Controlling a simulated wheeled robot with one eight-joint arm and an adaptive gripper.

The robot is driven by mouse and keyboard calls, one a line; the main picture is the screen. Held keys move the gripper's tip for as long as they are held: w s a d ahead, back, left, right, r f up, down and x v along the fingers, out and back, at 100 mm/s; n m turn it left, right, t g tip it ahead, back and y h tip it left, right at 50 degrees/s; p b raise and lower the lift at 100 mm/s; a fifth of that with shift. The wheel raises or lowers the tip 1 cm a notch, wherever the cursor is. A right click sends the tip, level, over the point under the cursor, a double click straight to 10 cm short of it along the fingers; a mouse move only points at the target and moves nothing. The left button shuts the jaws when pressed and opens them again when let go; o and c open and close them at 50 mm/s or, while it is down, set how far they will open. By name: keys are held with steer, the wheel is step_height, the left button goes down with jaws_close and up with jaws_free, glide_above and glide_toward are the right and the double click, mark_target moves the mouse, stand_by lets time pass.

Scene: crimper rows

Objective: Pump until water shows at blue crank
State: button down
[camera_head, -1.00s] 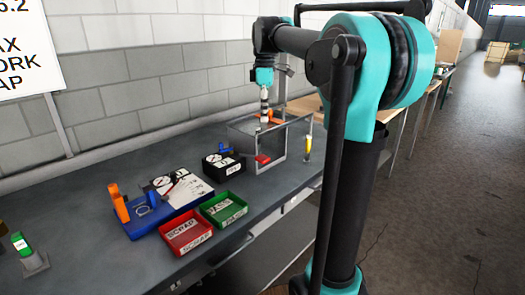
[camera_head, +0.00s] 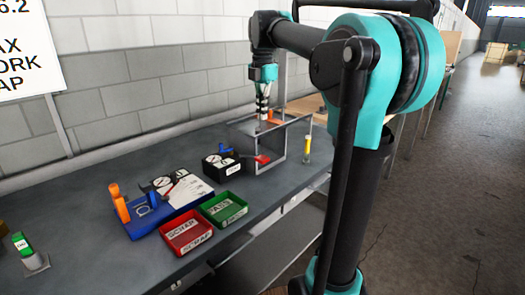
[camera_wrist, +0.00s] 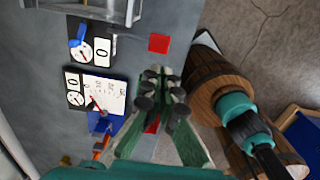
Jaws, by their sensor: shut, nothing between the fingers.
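A black box (camera_head: 222,167) with a dial face stands on the grey bench, with a blue crank (camera_head: 227,150) on its top. The crank also shows at the upper left of the wrist view (camera_wrist: 77,37). A red handle (camera_head: 262,159) sits just right of the box; a red block (camera_wrist: 158,43) shows in the wrist view. My gripper (camera_head: 262,112) is above the grey metal frame behind these, pointing down. In the wrist view my gripper (camera_wrist: 160,90) is shut and empty, clear of the crank. No water can be made out.
A blue board (camera_head: 165,212) with a gauge panel and an orange post (camera_head: 119,203) lies to the left. Red (camera_head: 186,236) and green (camera_head: 223,209) trays stand along the front. A grey metal frame (camera_head: 284,146) and yellow tool (camera_head: 307,149) are at right.

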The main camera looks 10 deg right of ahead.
mark_target(266, 159)
steer(key=shift+f, duration=0.1)
step_height(266, 159, down, 14)
steer(key=shift+r, duration=0.1)
stand_by(0.4)
steer(key=shift+s, duration=0.1)
steer(key=shift+s+d+f+t, duration=0.15)
steer(key=shift+f+t, duration=0.15)
steer(key=shift+f, duration=0.15)
steer(key=shift+f+y, duration=0.1)
steer(key=shift+y, duration=0.2)
steer(key=shift+s+d+f+t+y, duration=0.15)
steer(key=shift+s+f+t+y, duration=0.1)
steer(key=shift+f+t, duration=0.25)
steer(key=shift+s+d+f+t+y, duration=0.15)
steer(key=shift+f+t+y, duration=0.15)
steer(key=shift+f, duration=0.25)
step_height(266, 159, down, 2)
steer(key=shift+s+d+f+t+y, duration=0.1)
steer(key=shift+f+t+y, duration=0.05)
steer(key=shift+t+y, duration=0.55)
steer(key=shift+f, duration=0.95)
steer(key=shift+s, duration=0.15)
